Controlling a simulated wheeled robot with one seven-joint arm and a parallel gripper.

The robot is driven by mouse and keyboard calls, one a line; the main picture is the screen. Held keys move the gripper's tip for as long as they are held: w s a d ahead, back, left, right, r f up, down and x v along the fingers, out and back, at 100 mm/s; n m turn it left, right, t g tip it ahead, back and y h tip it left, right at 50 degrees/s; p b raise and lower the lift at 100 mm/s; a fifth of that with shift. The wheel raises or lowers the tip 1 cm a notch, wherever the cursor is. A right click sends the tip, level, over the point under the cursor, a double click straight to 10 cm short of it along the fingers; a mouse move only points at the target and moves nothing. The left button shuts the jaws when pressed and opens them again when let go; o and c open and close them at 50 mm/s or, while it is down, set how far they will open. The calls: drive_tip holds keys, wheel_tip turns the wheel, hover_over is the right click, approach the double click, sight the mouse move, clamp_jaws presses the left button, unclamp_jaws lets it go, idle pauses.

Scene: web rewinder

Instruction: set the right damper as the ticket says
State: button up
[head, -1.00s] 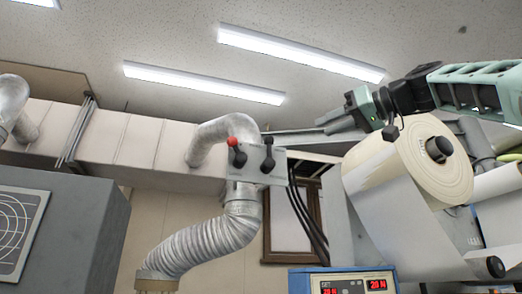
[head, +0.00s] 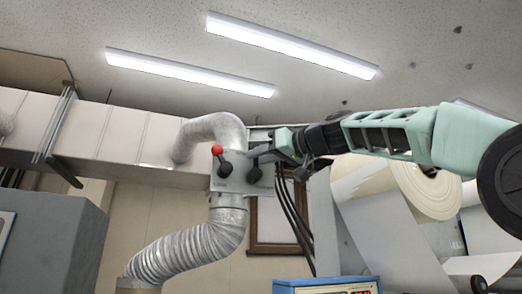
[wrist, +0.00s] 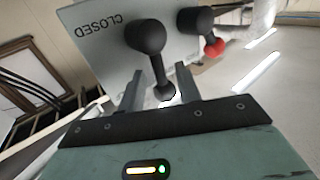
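A grey plate (head: 240,186) on the round duct carries two levers side by side. The left lever has a red ball (head: 217,149) at its upper end. The wrist view also shows the word CLOSED, upside down, on the plate (wrist: 100,35), and the red-ball lever (wrist: 200,28) beyond. My gripper (wrist: 160,85) is open, its fingers on either side of the black lever's end, with gaps visible. Whether it touches the lever I cannot tell. No ticket is visible.
A ribbed flexible duct (head: 190,252) hangs below the plate. Black cables (head: 294,215) run just right of it. A large paper roll (head: 400,185) stands behind my arm. A blue control box (head: 325,287) is at the lower edge.

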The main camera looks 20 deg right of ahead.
drive_tip(key=shift+w+a, duration=0.1)
clamp_jaws()
drive_tip(key=shift+f, duration=0.15)
